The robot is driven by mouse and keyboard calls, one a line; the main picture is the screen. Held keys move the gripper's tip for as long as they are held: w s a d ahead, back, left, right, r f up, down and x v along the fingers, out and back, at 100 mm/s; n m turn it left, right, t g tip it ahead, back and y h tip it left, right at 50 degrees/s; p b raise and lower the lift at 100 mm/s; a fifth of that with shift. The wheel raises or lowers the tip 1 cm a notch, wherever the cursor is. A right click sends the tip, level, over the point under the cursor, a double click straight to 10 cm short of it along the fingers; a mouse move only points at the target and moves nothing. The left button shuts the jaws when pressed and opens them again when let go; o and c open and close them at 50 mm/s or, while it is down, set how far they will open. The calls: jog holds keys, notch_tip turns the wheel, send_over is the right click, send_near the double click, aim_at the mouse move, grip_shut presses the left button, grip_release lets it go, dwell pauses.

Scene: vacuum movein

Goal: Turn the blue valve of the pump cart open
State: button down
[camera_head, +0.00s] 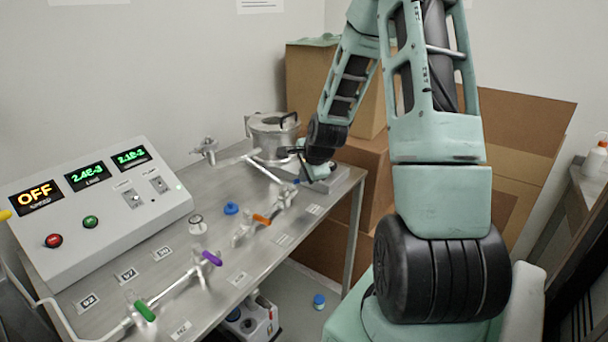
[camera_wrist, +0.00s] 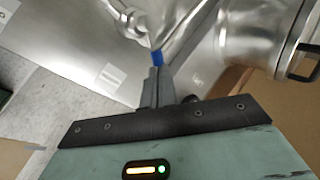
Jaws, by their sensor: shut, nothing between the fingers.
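The blue valve handle (camera_wrist: 157,57) shows in the wrist view, on a metal pipe right at the tips of my gripper (camera_wrist: 157,72). My gripper's fingers are together with nothing between them. The tips seem to meet or nearly meet the near end of the handle; I cannot tell whether they touch. In the head view my arm reaches over the far right end of the pump cart (camera_head: 205,185), beside the silver chamber (camera_head: 273,135). Only a little blue of the handle shows there, and my wrist hides much of that pipe.
Orange (camera_head: 262,219), purple (camera_head: 212,258) and green (camera_head: 145,311) valve handles sit along the cart's pipes. A control panel (camera_head: 100,205) reads OFF on its left display. A blue cap (camera_head: 231,208) lies on the top. Cardboard boxes (camera_head: 520,130) stand behind my arm.

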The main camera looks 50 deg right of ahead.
jog(key=shift+w+d+n, duration=0.15)
jog(key=shift+d+n, duration=0.05)
jog(key=shift+n, duration=0.2)
jog(key=shift+w+d+r+n+y+p, duration=0.1)
jog(key=shift+w+d+n+y+p, duration=0.1)
jog(key=shift+n+y+p, duration=0.3)
jog(key=shift+w+d+n+y+p, duration=0.2)
jog(key=shift+n+y+p, duration=0.1)
jog(key=shift+n+p, duration=0.25)
jog(key=shift+w+d+p, duration=0.15)
jog(key=shift+w+p, duration=0.35)
jog(key=shift+w, duration=0.25)
jog(key=shift+s+a, duration=0.5)
jog(key=shift+a, duration=0.05)
